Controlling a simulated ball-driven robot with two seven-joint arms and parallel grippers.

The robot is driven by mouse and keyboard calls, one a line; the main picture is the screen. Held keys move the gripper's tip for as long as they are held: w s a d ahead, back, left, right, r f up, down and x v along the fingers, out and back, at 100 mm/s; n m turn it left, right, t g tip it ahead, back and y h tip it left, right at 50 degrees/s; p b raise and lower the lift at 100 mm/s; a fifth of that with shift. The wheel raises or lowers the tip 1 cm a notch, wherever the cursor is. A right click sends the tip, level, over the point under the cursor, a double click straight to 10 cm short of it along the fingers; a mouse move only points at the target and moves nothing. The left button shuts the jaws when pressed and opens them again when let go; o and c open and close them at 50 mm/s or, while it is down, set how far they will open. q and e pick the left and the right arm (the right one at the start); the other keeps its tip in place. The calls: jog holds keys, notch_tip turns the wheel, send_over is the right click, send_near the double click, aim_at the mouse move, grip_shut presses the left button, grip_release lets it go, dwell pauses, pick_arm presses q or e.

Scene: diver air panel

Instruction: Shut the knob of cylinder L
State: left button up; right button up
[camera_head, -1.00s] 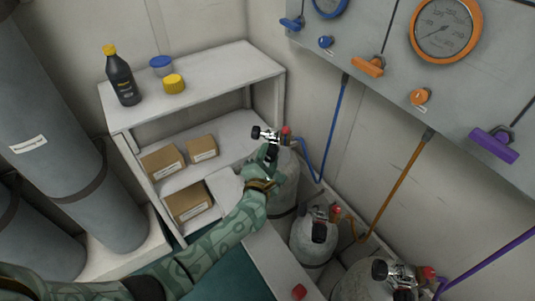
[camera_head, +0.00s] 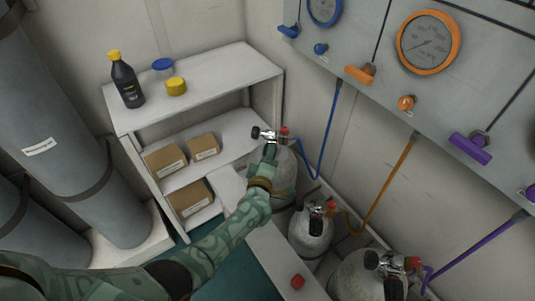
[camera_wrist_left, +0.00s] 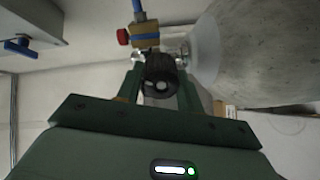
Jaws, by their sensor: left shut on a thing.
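The leftmost cylinder (camera_head: 285,178), grey with a blue hose at its valve, stands beside the shelf; I take it as cylinder L, but no label is readable. My left gripper (camera_head: 269,152) is at its valve, on the near side. In the left wrist view, the black ribbed knob (camera_wrist_left: 160,74) sits between the two green fingers of my left gripper (camera_wrist_left: 160,88), which is shut on it. The cylinder's body (camera_wrist_left: 265,50) fills the upper right there. In the head view my gripper hides this knob. My right gripper is not in view.
Two more cylinders, one middle (camera_head: 311,236) and one near right (camera_head: 357,278), stand close by. A white shelf (camera_head: 215,80) with bottle, jars and boxes is left of the gripper. The gauge panel (camera_head: 370,40) is on the right wall. A red object (camera_head: 297,282) lies in front.

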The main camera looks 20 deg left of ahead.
pick_arm(q)
jog(key=m+p, duration=0.1)
jog(key=m, duration=0.5)
jog(key=shift+s+d+f, duration=0.1)
jog(key=m, duration=0.6)
jog(key=shift+y, duration=0.3)
dwell(0.3)
jog(key=o, duration=1)
